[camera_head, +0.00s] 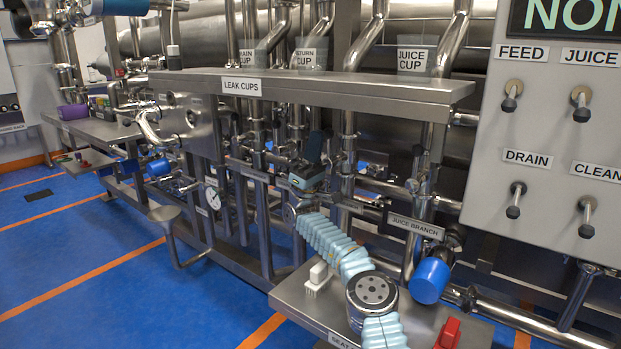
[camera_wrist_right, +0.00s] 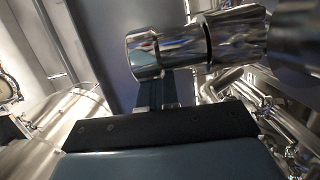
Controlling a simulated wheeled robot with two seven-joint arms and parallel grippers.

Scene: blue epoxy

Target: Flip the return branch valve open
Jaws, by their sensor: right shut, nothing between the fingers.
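My right gripper (camera_head: 314,150) is in front of the pipes under the leak cup shelf, at the end of my pale blue arm. In the right wrist view its dark fingers (camera_wrist_right: 160,88) are together and empty. A shiny chrome cylindrical part (camera_wrist_right: 195,42) with a rounded end lies just beyond the fingertips; I cannot tell whether they touch it. I cannot make out the return branch label or the position of its valve handle; my gripper and arm cover part of that area. The RETURN CUP (camera_head: 310,55) stands on the shelf above. My left gripper is not in view.
The steel shelf (camera_head: 350,88) overhangs the pipes. The JUICE BRANCH sign (camera_head: 415,227) and a blue cylinder (camera_head: 431,280) are right of my arm. A lower bench (camera_head: 290,297) holds a white brush (camera_head: 318,277) and a red item (camera_head: 448,333).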

